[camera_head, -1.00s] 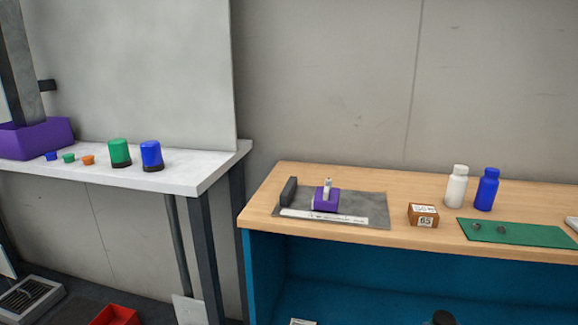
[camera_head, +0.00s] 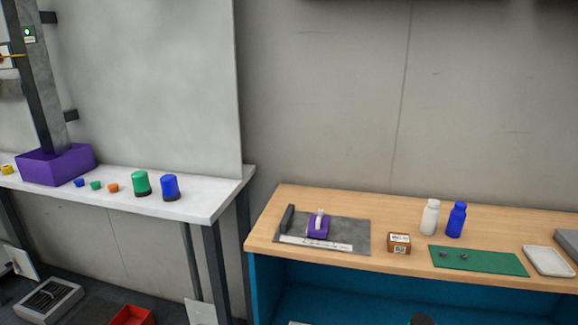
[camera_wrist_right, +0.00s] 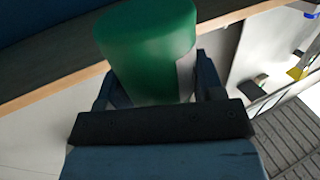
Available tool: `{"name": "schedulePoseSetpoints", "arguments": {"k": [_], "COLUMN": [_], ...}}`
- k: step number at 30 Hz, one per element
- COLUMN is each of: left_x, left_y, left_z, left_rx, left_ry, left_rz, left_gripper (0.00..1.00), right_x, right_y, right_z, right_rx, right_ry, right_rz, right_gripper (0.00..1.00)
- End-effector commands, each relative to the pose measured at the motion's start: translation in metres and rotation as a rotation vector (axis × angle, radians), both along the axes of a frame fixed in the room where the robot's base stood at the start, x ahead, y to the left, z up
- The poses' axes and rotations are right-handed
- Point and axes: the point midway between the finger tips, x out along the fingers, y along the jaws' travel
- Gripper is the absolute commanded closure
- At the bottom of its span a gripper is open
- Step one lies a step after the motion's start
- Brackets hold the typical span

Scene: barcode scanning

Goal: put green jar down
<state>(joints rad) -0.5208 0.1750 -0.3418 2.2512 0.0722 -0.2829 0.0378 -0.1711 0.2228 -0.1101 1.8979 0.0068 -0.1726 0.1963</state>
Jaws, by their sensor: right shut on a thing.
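A green jar (camera_wrist_right: 150,45) fills the upper middle of the right wrist view. My right gripper (camera_wrist_right: 157,82) is shut on it, with one dark finger on each side. A pale patch shows on the jar's right side. I cannot make out this held jar or my right gripper in the head view. My left gripper is in neither view.
The wooden bench (camera_head: 380,264) holds a grey mat (camera_head: 355,235), purple block (camera_head: 318,229), small box (camera_head: 399,243), white bottle (camera_head: 430,217), blue bottle (camera_head: 456,219), green mat (camera_head: 490,262) and white tray (camera_head: 548,261). A white table (camera_head: 205,205) at left holds green (camera_head: 141,183) and blue (camera_head: 170,187) domed cylinders.

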Motion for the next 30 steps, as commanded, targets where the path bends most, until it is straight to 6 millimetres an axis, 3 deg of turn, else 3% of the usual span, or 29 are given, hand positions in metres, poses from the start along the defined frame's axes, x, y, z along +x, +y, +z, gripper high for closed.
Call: {"name": "schedulePoseSetpoints", "arguments": {"k": [1,18,24,30], "left_x": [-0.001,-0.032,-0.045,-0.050], "left_y": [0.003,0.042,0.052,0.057], "left_z": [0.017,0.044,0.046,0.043], "left_rx": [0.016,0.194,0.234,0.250], "left_ry": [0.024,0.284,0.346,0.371], "left_rz": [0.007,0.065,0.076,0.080], "left_gripper": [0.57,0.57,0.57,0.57], "right_x": [-0.005,-0.051,-0.062,-0.067], "right_y": [0.006,0.042,0.045,0.045], "right_z": [0.034,0.235,0.278,0.290], "right_rx": [0.003,0.003,-0.002,-0.005], "right_ry": [-0.004,0.000,0.004,0.006], "right_rz": [-0.005,-0.097,-0.128,-0.141], "right_gripper": [0.67,0.67,0.67,0.67]}}
